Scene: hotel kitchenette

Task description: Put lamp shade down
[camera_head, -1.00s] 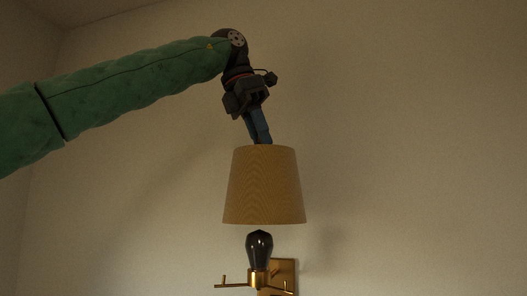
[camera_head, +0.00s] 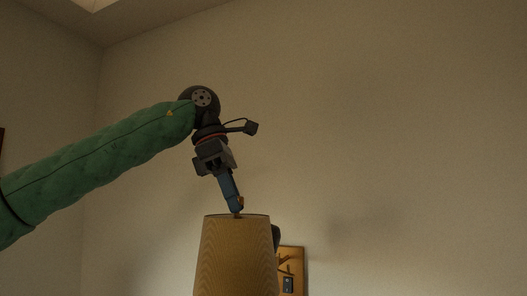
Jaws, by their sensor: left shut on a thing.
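The tan, tapered lamp shade (camera_head: 236,255) hangs at the bottom of the head view, and its lower part is cut off by the picture edge. My left gripper (camera_head: 237,208) reaches down from above with blue fingers and is shut on the shade at its top opening. A dark part that may be the bulb (camera_head: 276,237) shows just past the shade's right edge; the rest is hidden by the shade. My right gripper is not in view.
A plain beige wall (camera_head: 400,150) fills the right and back, with nothing else on it. A corner and another wall (camera_head: 50,100) are at the left. The space around the arm looks free.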

